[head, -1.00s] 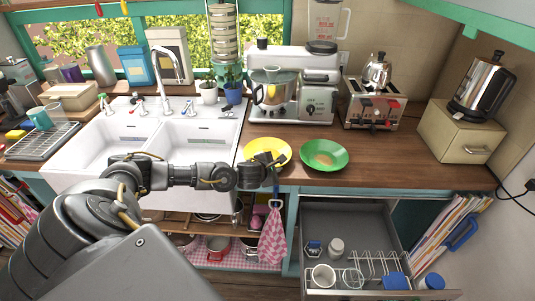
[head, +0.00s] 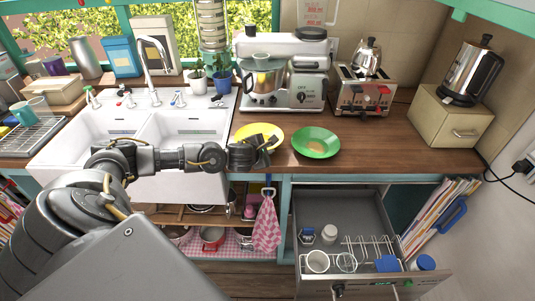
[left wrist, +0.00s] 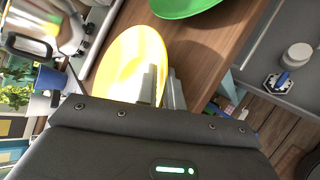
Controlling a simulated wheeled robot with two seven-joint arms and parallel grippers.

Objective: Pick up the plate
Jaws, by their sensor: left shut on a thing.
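The yellow plate (head: 260,131) is at the worktop's front edge, right of the sink. It also shows in the left wrist view (left wrist: 129,54). My left gripper (head: 266,146) is shut on the plate's near rim. In the left wrist view its two fingers (left wrist: 161,87) stand either side of that rim. The plate looks roughly level; I cannot tell whether its underside touches the worktop. A green plate (head: 316,142) lies close to the right, apart from the yellow one. My right gripper is not in view.
The white double sink (head: 190,140) is to the left. A coffee machine (head: 290,85) and toaster (head: 362,95) stand behind. Below, an open drawer (head: 340,210) holds a mug (head: 317,262) and wire rack. A checked cloth (head: 267,225) hangs under the worktop edge.

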